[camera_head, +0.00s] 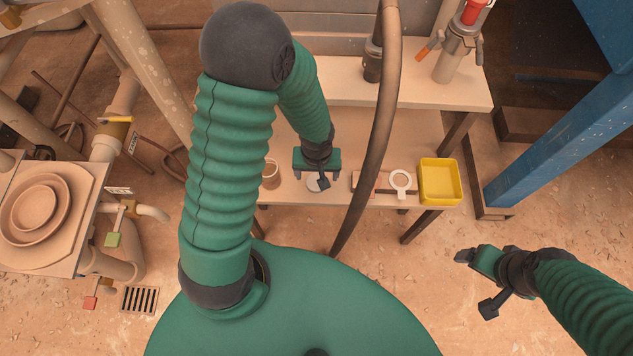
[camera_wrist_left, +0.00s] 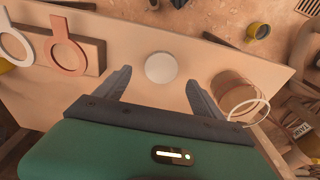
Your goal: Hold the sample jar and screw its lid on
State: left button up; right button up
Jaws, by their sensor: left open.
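A round white disc (camera_wrist_left: 161,67), which looks like the lid, lies flat on the wooden table. It is partly hidden under my left gripper in the head view (camera_head: 314,184). A tan, open-topped cup (camera_wrist_left: 235,90), which looks like the sample jar, stands upright beside it, with a thin pale loop at its rim; it also shows in the head view (camera_head: 271,175). My left gripper (camera_wrist_left: 160,77) is open above the table, its fingers pointing towards either side of the disc, and holds nothing. My right gripper (camera_head: 464,257) is off the table at the right, with its opening unclear.
A yellow tray (camera_head: 440,181) stands at the table's right end. Beside it, a white ring with a handle (camera_head: 401,181) and a reddish one (camera_wrist_left: 68,52) lie on a brown board. A dark hose (camera_head: 379,130) hangs across the head view. A shelf with fittings stands behind.

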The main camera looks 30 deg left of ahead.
aim_at(316, 183)
pick_arm(q)
notch_tip(316, 183, down, 4)
jog(key=shift+f+b, duration=0.1)
jog(key=shift+b, duration=0.7)
jog(key=shift+a, duration=0.1)
pick_arm(e)
jog(key=shift+s+x, duration=0.25)
jog(key=shift+x, duration=0.9)
jog(key=shift+f, duration=0.1)
pick_arm(q)
jog(key=c, duration=1.4)
